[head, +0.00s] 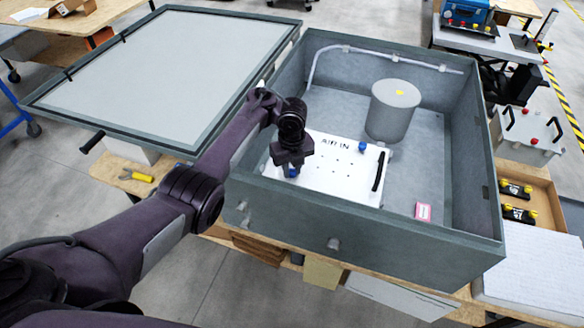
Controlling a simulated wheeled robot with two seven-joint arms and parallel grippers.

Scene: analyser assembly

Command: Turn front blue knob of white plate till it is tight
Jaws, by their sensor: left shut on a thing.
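The white plate (335,180) lies flat on the floor of the open grey box (335,231). It carries the print "AIR IN", several small holes and a black handle (379,171) at its right. One blue knob (362,147) stands at the plate's back edge. The front blue knob (292,173) is at the plate's front left, mostly hidden under my left gripper. My left gripper (291,172) points down and is shut on this knob. How tight the knob sits cannot be seen. My right gripper is not in view.
A grey cylinder (391,115) stands behind the plate in the box. A pipe (385,58) runs along the back wall. A pink label (423,212) is on the floor at right. The box walls surround the plate; the open lid (180,65) lies left.

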